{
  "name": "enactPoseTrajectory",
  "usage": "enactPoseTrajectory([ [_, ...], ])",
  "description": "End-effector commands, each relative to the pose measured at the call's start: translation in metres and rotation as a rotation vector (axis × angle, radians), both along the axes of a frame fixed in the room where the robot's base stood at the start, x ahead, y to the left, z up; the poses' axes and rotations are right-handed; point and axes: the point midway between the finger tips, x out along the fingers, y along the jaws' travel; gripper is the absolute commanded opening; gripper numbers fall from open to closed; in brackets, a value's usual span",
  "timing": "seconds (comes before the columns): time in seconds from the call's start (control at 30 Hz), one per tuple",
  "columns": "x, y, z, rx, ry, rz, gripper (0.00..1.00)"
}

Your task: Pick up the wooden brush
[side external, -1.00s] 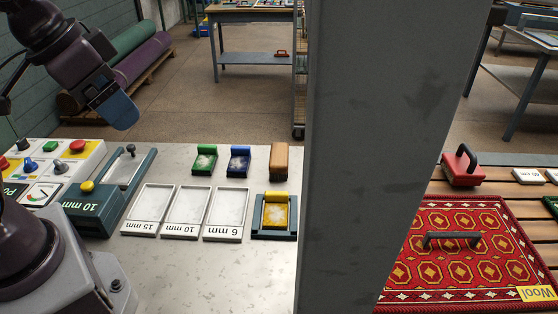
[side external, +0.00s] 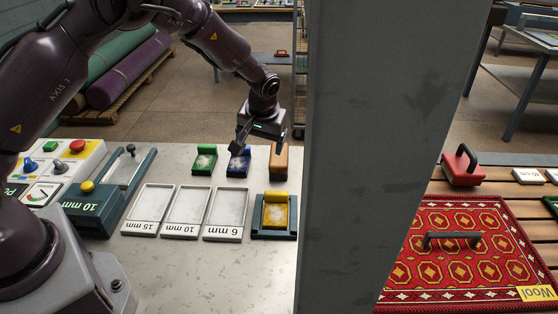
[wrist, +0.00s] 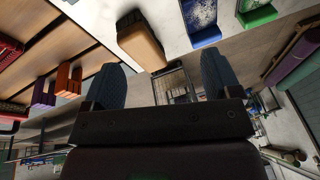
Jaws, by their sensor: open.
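The wooden brush (side external: 279,161) is a tan block standing at the back right of the pale table, beside the grey post. In the wrist view the wooden brush (wrist: 141,46) shows its tan body and dark bristles, ahead of the fingers and left of centre. My gripper (side external: 260,141) is above the back edge of the table, over the blue brush and just left of the wooden brush. In the wrist view my gripper (wrist: 160,73) has its two fingers wide apart with nothing between them.
A blue brush (side external: 238,163) and a green brush (side external: 204,160) stand left of the wooden brush. A yellow brush (side external: 276,211) sits in a dark holder in front. The grey post (side external: 375,150) rises close on the right. White trays (side external: 187,211) lie front left.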

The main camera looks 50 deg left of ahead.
Motion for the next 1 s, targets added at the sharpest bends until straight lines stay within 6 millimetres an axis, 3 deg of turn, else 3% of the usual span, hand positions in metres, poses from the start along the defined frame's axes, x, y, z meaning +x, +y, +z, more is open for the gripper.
enactPoseTrajectory([
  [0.07, 0.025, 0.004, -0.005, 0.015, -0.078, 0.064, 0.83],
  [0.17, 0.046, 0.003, 0.012, -0.007, -0.182, 0.140, 0.83],
  [0.33, 0.049, 0.005, 0.003, -0.022, -0.206, 0.201, 0.83],
  [0.6, 0.061, 0.018, -0.043, -0.022, -0.203, 0.202, 0.83],
  [1.0, 0.073, 0.024, -0.080, -0.022, -0.204, 0.200, 0.83],
])
